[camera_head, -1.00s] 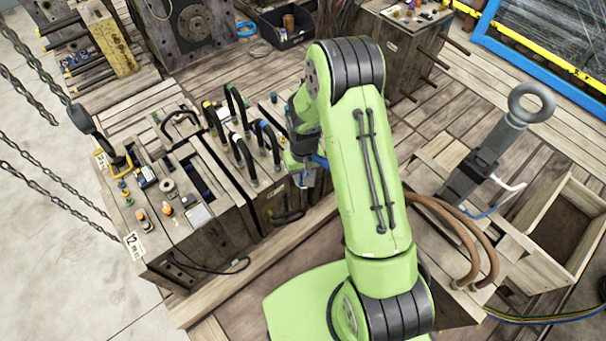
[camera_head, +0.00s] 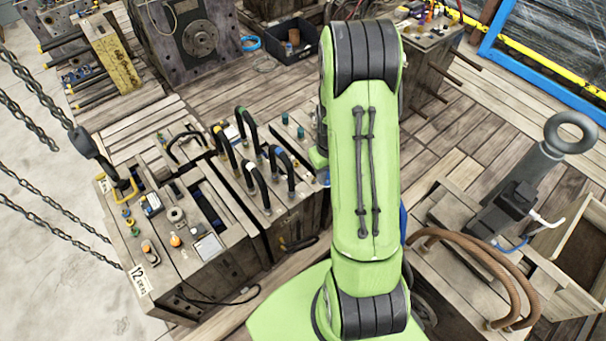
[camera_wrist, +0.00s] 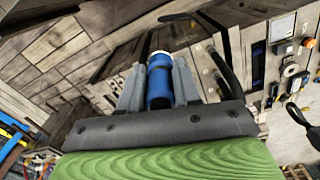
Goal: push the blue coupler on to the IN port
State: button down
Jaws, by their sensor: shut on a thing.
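The blue coupler (camera_wrist: 159,85) shows in the wrist view, a blue cylinder with a pale ring at its far end. My gripper (camera_wrist: 160,70) is shut on it, with one grey finger on each side. In the head view my green arm hides the gripper and the coupler. The mould block (camera_head: 205,262) stands left of my arm, with black hoses (camera_head: 255,170) with coloured collars on its top. I cannot tell which fitting is the IN port. In the wrist view the coupler's far end looks free, with a black hose (camera_wrist: 222,70) to its right.
A grey lifting-eye tool (camera_head: 535,170) and brown hoses (camera_head: 480,265) are at the right. Chains (camera_head: 45,200) hang at the left. A black bin (camera_head: 290,42) and another mould (camera_head: 195,38) are at the back. Plank floor (camera_head: 440,135) is open right of my arm.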

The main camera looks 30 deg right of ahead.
jog(key=s+d+r+m+b, duration=0.1)
jog(key=s+d, duration=0.4)
jog(key=s, duration=0.3)
jog(key=s+d+r+m+b, duration=0.1)
jog(key=s+d+r+b, duration=0.1)
jog(key=s+d, duration=0.45)
jog(key=s+a+m+b, duration=0.1)
jog(key=s+a, duration=0.1)
jog(key=s, duration=0.6)
jog(key=s+a+m+b, duration=0.1)
jog(key=s+a, duration=0.2)
jog(key=s, duration=0.5)
jog(key=w+d+r+m+p, duration=0.1)
jog(key=w+m+p, duration=0.8)
jog(key=w, duration=3.9)
notch_tip(320, 180, down, 30)
jog(key=n+b, duration=0.1)
jog(key=b, duration=1)
jog(key=n+b, duration=0.1)
jog(key=b, duration=1)
jog(key=shift+w+d+f+n, duration=0.1)
jog(key=shift+f+n, duration=0.1)
jog(key=shift+n, duration=0.1)
